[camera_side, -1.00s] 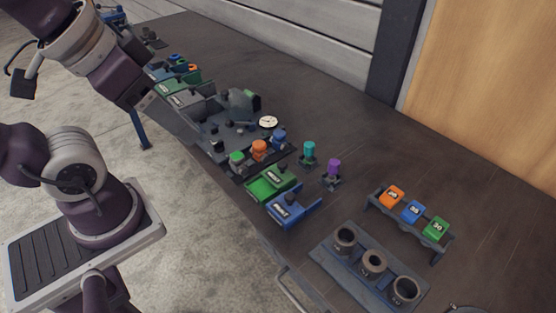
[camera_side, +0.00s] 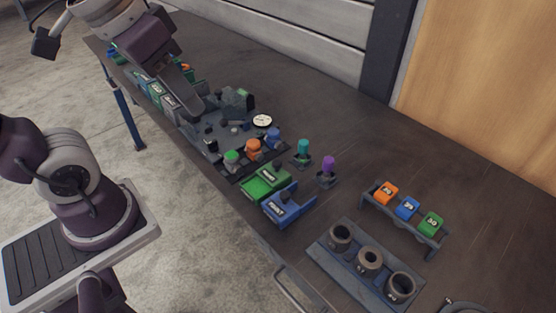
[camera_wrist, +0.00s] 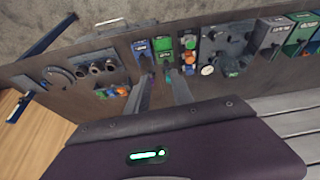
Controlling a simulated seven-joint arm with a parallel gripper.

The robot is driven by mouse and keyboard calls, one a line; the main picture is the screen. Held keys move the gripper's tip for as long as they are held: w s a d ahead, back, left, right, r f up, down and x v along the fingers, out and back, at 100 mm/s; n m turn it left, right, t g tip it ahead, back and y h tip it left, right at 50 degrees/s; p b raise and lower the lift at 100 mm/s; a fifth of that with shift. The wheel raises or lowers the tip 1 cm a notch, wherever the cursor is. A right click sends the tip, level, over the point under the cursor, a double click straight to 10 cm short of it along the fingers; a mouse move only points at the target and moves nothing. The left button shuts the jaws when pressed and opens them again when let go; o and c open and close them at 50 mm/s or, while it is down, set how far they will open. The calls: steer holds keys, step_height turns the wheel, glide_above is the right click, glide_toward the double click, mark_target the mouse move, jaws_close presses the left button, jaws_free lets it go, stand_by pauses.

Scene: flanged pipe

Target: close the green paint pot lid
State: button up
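The green paint pot (camera_side: 232,157) stands at the left of a short row with an orange pot (camera_side: 253,148) and a blue pot (camera_side: 273,138), on the near right part of a dark grey board. The green pot also shows in the wrist view (camera_wrist: 190,43), at the top of its row. Its top looks green, but it is too small to tell how its lid sits. My gripper (camera_side: 197,112) is in the air, up and left of the pots in the side view. In the wrist view its two fingers (camera_wrist: 161,76) are apart with nothing held between them.
Green (camera_side: 265,181) and blue (camera_side: 287,205) labelled trays lie just right of the pots. Teal (camera_side: 303,148) and purple (camera_side: 328,166) pegs stand behind them. A three-socket block (camera_side: 369,262) and a rack of coloured blocks (camera_side: 408,210) are farther right. Open tabletop lies behind.

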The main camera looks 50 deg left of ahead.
steer(key=w+g, duration=0.1)
steer(key=w, duration=0.2)
steer(key=w+g, duration=0.1)
steer(key=w, duration=0.3)
steer(key=w+n, duration=0.1)
steer(key=w, duration=0.2)
steer(key=shift+w+a+f+g, duration=0.2)
steer(key=shift+a+f+g, duration=0.1)
steer(key=shift+a+g, duration=0.1)
jaws_close()
steer(key=g, duration=0.2)
glide_above(262, 177)
steer(key=w, duration=0.4)
step_height(262, 177, down, 6)
steer(key=w+f+n+g, duration=0.25)
steer(key=w+f, duration=0.35)
steer(key=f, duration=0.3)
steer(key=shift+m+h, duration=0.4)
steer(key=shift+m, duration=0.05)
steer(key=x, duration=0.6)
steer(key=a+x, duration=0.1)
steer(key=x, duration=0.3)
steer(key=shift+s+f, duration=0.1)
steer(key=shift+s, duration=0.05)
steer(key=s, duration=0.6)
steer(key=shift+s, duration=0.1)
